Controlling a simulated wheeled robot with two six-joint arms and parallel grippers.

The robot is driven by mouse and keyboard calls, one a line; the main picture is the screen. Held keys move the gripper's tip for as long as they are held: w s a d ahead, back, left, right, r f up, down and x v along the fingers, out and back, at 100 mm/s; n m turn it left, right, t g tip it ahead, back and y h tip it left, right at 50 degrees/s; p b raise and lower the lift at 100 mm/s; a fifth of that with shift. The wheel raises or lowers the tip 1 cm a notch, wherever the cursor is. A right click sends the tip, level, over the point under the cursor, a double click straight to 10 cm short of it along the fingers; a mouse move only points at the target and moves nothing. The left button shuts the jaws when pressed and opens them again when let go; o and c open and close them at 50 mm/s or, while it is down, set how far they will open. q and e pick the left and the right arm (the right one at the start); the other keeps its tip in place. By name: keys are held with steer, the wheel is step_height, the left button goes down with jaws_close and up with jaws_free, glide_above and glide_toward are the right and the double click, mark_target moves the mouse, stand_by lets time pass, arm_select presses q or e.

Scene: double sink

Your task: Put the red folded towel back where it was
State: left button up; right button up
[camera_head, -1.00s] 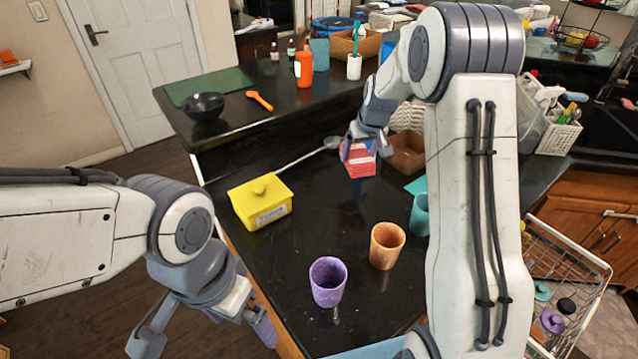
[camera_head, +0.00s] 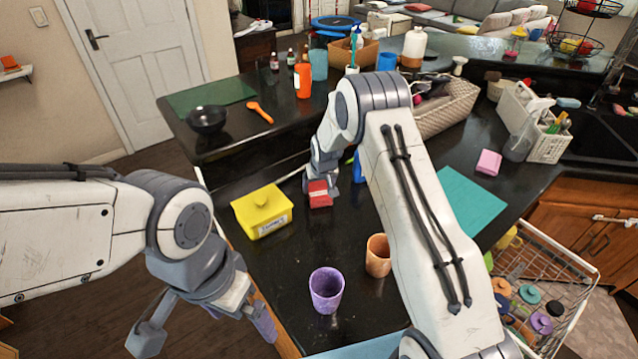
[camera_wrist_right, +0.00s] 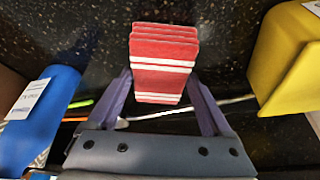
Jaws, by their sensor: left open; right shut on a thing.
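The red folded towel (camera_head: 320,194) with white stripes is between the jaws of my right gripper (camera_head: 321,184). In the right wrist view the towel (camera_wrist_right: 163,62) sticks out in layers beyond the fingertips of the right gripper (camera_wrist_right: 165,88), which is shut on it. It is over the dark counter, just right of the yellow lidded box (camera_head: 263,212). I cannot tell whether it touches the counter. My left gripper (camera_head: 205,330) is open and empty, low at the left, off the counter's edge.
A purple cup (camera_head: 326,291) and an orange cup (camera_head: 377,256) stand in front. A blue item (camera_wrist_right: 38,115) is close on the gripper's other side. A teal mat (camera_head: 470,205), pink block (camera_head: 489,162) and woven basket (camera_head: 450,108) lie right. Dark counter (camera_head: 345,232) is bare between towel and cups.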

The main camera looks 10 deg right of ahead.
steer(key=shift+f, duration=0.15)
steer(key=o, duration=1.3)
steer(key=b+v, duration=0.3)
steer(key=v, duration=0.9)
